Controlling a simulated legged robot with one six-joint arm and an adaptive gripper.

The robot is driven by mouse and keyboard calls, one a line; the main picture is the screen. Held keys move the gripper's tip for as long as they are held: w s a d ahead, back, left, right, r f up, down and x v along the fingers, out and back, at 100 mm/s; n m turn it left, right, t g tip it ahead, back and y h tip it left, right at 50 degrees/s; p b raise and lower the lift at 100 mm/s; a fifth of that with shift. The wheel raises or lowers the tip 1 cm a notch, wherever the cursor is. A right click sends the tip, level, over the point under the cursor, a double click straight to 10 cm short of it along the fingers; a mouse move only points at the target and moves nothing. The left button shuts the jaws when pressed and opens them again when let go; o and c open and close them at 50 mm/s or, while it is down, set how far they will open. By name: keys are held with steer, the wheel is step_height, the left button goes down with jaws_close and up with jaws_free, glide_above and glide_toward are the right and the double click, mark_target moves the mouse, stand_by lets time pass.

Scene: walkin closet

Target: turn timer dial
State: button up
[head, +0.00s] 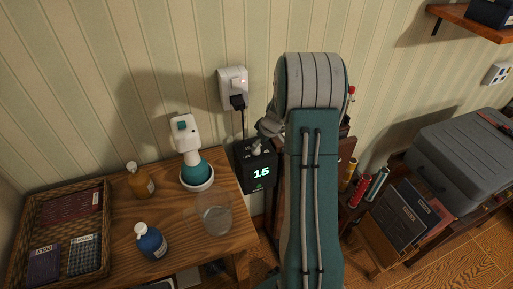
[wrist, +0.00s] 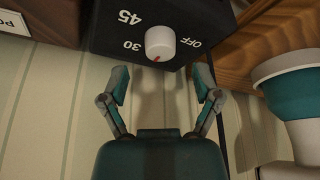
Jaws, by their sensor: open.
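In the head view my arm covers much of the area right of the timer, and the gripper (head: 265,128) shows only partly near the timer's top.
A wall outlet with a plug (head: 237,101) is above the timer, its cord running down. The table holds a teal-and-white device (head: 195,170), a clear glass (head: 214,215), bottles (head: 150,241) and a wicker basket (head: 100,262). A grey case (head: 460,150) stands at right.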

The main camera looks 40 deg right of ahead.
steer(key=shift+x, duration=1.9)
jaws_close()
steer(key=m+h, duration=0.1)
steer(key=m, duration=0.3)
steer(key=shift+h, duration=0.3)
steer(key=shift+a+m+h, duration=0.1)
steer(key=shift+m+h, duration=0.4)
steer(key=shift+m, duration=1.2)
